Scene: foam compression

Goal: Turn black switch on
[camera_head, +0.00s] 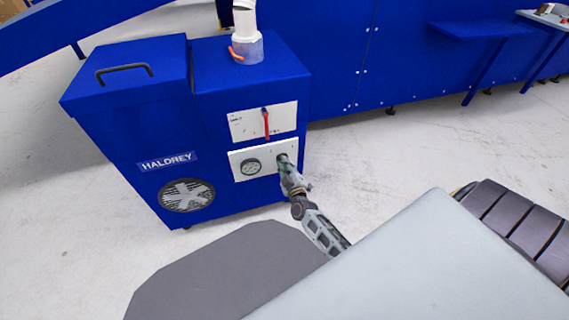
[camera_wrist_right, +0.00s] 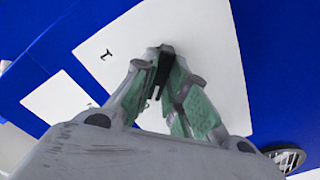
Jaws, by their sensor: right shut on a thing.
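The black switch (camera_wrist_right: 161,68) is on a white panel (camera_wrist_right: 208,45) of the blue machine, mostly covered by my gripper. My right gripper (camera_head: 285,165) is at the right part of the lower white panel (camera_head: 238,158) in the head view. In the wrist view my right gripper (camera_wrist_right: 164,62) has its green-padded fingers closed together on the dark switch. The switch's exact turn angle is hard to tell. My left gripper is not in view.
A round gauge (camera_head: 251,166) sits left of my gripper on the same panel. A red lever (camera_head: 266,125) hangs on the panel above. A fan grille (camera_head: 187,195) is lower left. A white pipe (camera_head: 245,30) with an orange handle stands on top. Grey floor is open to the right.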

